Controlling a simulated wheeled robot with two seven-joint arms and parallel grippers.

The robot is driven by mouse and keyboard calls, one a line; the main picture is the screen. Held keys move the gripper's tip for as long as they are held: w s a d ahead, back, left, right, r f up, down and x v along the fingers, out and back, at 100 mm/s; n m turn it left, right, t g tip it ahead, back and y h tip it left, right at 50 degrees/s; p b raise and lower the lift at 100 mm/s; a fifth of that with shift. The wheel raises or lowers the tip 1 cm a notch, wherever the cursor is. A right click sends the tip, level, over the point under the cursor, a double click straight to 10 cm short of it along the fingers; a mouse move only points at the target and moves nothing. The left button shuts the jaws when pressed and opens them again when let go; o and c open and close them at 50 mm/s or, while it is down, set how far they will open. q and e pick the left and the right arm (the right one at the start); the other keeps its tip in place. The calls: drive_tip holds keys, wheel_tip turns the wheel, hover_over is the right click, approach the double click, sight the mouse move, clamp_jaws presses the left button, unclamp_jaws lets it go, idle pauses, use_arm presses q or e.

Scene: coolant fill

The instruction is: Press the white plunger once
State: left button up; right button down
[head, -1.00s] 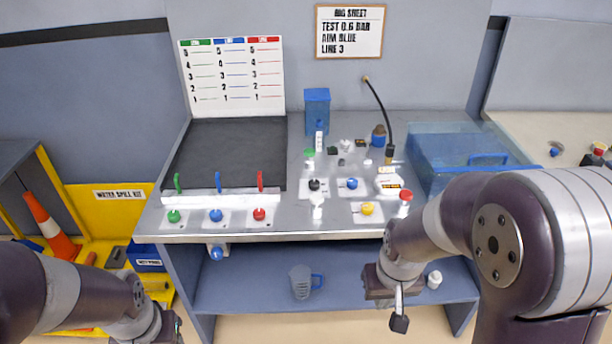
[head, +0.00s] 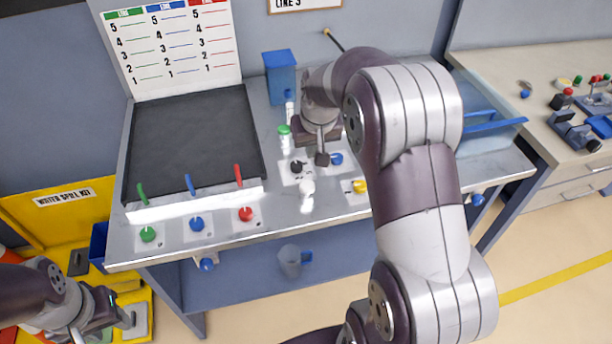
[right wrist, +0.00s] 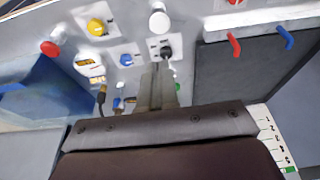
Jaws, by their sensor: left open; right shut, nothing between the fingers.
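The white plunger (head: 307,192) stands near the front edge of the bench. It also shows at the top of the right wrist view (right wrist: 158,20). My right gripper (head: 322,158) is shut and empty, fingers pointing down over the bench, behind and slightly right of the plunger and apart from it. In the right wrist view its fingertips (right wrist: 160,68) appear close to a black knob (right wrist: 166,52); I cannot tell whether they touch. My left gripper (head: 118,312) is open and empty, low at the left, away from the bench.
A black knob (head: 296,167), blue knob (head: 337,159) and yellow knob (head: 360,187) surround the plunger. A green-capped bottle (head: 285,137) stands behind. Green, blue and red levers (head: 238,174) stand left, by a dark mat (head: 190,135). My right arm hides the bench's right part.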

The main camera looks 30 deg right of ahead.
sight(307, 184)
drive_tip(key=p+x, duration=0.1)
drive_tip(key=x, duration=0.3)
drive_tip(key=p+x, duration=0.1)
drive_tip(key=x, duration=0.3)
drive_tip(key=p+x, duration=0.1)
drive_tip(key=x, duration=0.4)
drive_tip(key=shift+s+a+f, duration=0.15)
drive_tip(key=shift+s, duration=0.25)
drive_tip(key=shift+f, duration=0.45)
